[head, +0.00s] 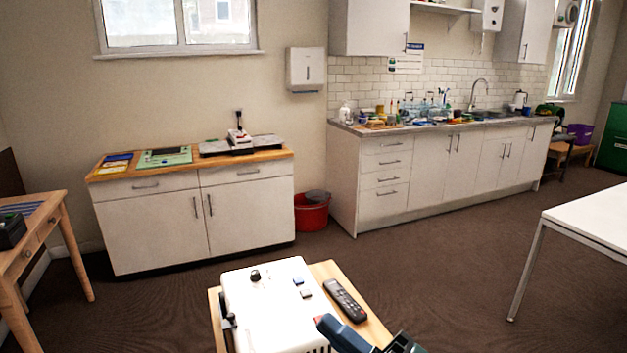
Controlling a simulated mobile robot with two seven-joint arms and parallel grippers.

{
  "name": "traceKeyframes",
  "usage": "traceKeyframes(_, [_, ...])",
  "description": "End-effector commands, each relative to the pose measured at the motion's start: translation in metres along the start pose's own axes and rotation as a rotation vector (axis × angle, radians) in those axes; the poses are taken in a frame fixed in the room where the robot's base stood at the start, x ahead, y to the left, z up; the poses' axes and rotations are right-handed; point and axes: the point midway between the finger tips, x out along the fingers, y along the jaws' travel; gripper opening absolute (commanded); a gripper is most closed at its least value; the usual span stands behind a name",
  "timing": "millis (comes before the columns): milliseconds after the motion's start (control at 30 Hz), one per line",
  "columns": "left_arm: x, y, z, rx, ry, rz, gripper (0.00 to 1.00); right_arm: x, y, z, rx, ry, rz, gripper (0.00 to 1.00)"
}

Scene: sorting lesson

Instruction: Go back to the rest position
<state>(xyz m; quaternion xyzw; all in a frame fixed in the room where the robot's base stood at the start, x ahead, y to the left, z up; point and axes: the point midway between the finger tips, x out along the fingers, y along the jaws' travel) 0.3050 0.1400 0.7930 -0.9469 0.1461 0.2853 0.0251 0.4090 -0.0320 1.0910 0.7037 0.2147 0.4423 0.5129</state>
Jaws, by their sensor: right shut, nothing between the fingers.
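My right gripper (338,331) comes in at the bottom edge, right of the picture's middle. Its dark, blue-tipped end shows against the lower right side of a white appliance (272,312); I cannot tell whether it touches it. The gripper is shut with nothing between its fingers. The rest of it is cut off by the bottom edge. My left gripper is not in view.
The appliance and a black remote (345,300) are on a small wooden table (326,268). A white table (598,215) stands at right, a wooden desk (55,212) at left. A cabinet (155,218), red bin (311,213) and kitchen counter (420,185) line the back. Brown floor lies open between.

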Motion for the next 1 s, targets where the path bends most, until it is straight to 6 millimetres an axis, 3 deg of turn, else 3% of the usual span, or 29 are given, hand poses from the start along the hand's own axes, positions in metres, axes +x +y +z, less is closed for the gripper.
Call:
traceKeyframes(100, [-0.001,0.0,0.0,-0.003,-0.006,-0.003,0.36,-0.054,-0.049,0.041,0.429,-0.386,-0.004,0.0])
traceKeyframes(200, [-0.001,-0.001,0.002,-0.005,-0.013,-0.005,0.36,-0.111,-0.099,0.055,0.736,-0.678,-0.028,0.0])
traceKeyframes(400, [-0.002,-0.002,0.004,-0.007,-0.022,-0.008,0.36,-0.209,-0.179,0.029,1.17,-1.101,-0.092,0.0])
traceKeyframes(500, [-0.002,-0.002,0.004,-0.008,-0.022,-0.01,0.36,-0.239,-0.2,0.011,1.296,-1.224,-0.115,0.0])
traceKeyframes(667, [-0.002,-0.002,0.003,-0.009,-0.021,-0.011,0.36,-0.259,-0.213,-0.004,1.386,-1.307,-0.132,0.0])
traceKeyframes(1000, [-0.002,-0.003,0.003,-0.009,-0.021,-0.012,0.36,-0.26,-0.214,-0.005,1.39,-1.31,-0.134,0.0])
